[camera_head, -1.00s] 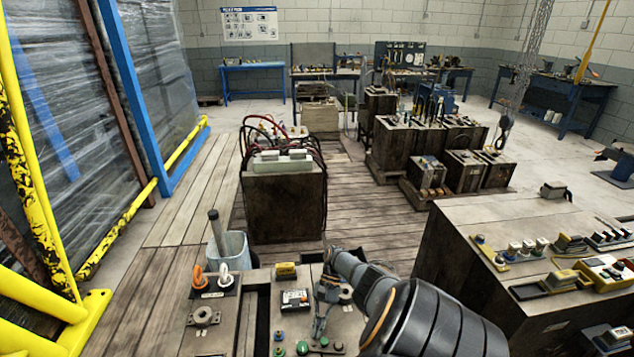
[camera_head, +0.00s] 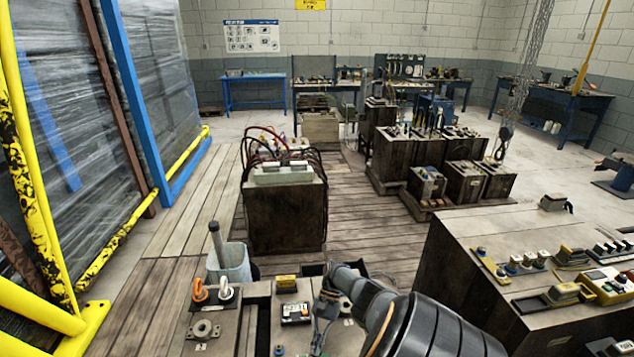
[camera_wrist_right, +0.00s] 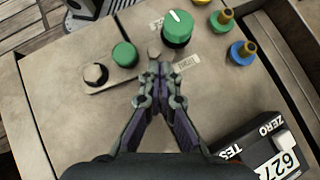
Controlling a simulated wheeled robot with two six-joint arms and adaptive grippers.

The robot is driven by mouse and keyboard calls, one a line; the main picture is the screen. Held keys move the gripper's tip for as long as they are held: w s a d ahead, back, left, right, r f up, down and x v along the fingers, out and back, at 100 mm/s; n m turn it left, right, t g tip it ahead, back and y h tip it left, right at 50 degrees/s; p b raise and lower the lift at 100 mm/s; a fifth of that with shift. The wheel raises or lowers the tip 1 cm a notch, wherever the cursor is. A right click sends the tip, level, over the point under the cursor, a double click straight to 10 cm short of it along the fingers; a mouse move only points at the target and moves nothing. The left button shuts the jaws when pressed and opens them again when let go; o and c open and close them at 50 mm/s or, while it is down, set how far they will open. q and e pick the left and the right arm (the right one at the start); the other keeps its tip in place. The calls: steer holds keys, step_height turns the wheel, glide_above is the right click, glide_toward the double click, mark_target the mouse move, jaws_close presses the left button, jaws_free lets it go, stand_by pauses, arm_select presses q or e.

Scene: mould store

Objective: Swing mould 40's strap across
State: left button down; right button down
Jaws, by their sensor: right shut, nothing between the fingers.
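The strap (camera_wrist_right: 112,82) is a flat grey metal bar on a worn beige mould top in the right wrist view. One end has a hex bolt (camera_wrist_right: 95,74); the bar runs right towards a second bolt head (camera_wrist_right: 153,53), where my fingers partly hide it. My right gripper (camera_wrist_right: 156,70) is shut and empty, its tips over the bar's right part; I cannot tell whether they touch it. It also shows in the head view (camera_head: 317,347), pointing down at the near mould's top (camera_head: 257,340). The number 40 is not readable. My left gripper is out of view.
Around the strap are a small green knob (camera_wrist_right: 125,54), a larger green dial (camera_wrist_right: 177,29), yellow-green and blue fittings (camera_wrist_right: 242,52) and a black counter box (camera_wrist_right: 262,150). Eyebolts (camera_head: 226,293) and a bucket (camera_head: 230,262) are left of the gripper. Another mould (camera_head: 470,285) stands right.

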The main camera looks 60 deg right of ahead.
steer(key=v, duration=0.6)
steer(key=shift+w+d+r, duration=0.15)
steer(key=shift+d, duration=0.1)
steer(key=shift+d+r, duration=0.3)
steer(key=shift+r, duration=0.05)
